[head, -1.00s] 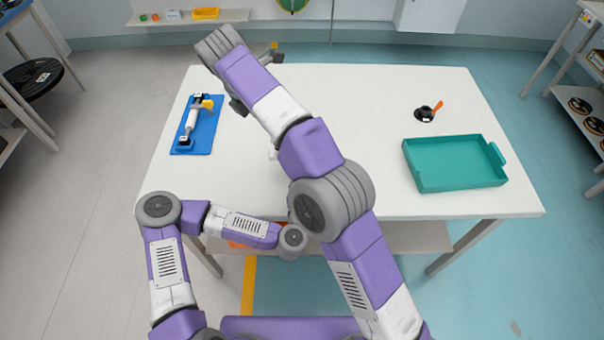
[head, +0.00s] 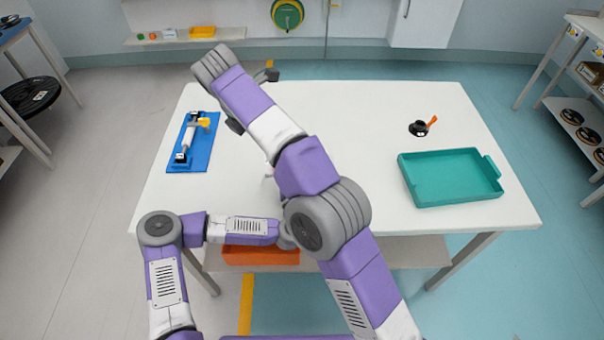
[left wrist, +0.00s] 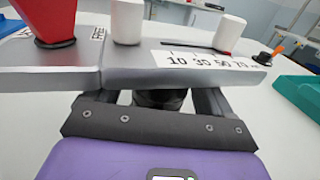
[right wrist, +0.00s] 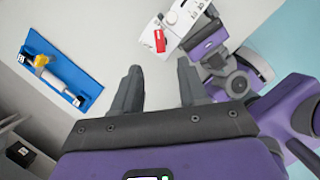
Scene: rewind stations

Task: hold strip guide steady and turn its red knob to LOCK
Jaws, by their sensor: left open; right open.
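The strip guide (left wrist: 130,72) fills the top of the left wrist view: a grey metal body with a scale, white posts and a red knob (left wrist: 54,22) at its left end. My left gripper (left wrist: 160,98) is open, its fingers on either side of a dark round part under the guide; whether they touch it is unclear. In the right wrist view, the red knob (right wrist: 160,40) shows beyond my right gripper (right wrist: 158,78), which is open, empty and apart from the guide. My right arm hides most of the guide in the head view.
A blue mat (head: 203,155) with a white-bodied, yellow-ended tool lies at the table's left. A teal tray (head: 450,190) and a black round piece with an orange lever (head: 418,129) are at the right. An orange bin (head: 262,256) sits below. The table's middle right is clear.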

